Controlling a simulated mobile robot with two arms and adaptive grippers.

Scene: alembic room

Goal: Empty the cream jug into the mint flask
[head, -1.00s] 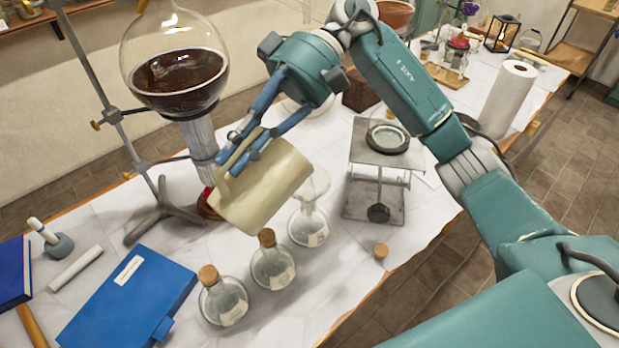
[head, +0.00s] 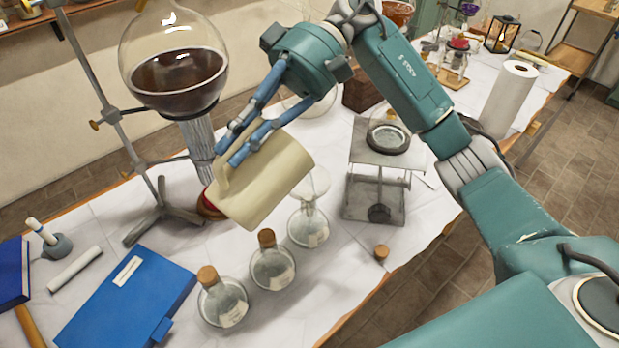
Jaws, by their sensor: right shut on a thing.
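The cream jug (head: 264,183) is held strongly tilted above the table, left of an uncorked clear flask (head: 308,228) with a glass funnel (head: 313,183) at its neck. My right gripper (head: 229,152) is shut on the jug on its upper-left, handle side. The jug's inside is hidden and no stream of liquid shows. The jug partly overlaps the funnel in the picture; I cannot tell whether they touch. I cannot make out a mint colour on any flask, though the uncorked one stands closest to the jug. My left gripper is not in view.
Two corked flasks (head: 272,266) (head: 223,302) stand in front of the jug. A loose cork (head: 381,252) lies to the right, below a lab jack (head: 374,199). A large round flask of dark liquid (head: 178,82) hangs on a stand at left. A blue book (head: 125,298) lies front left.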

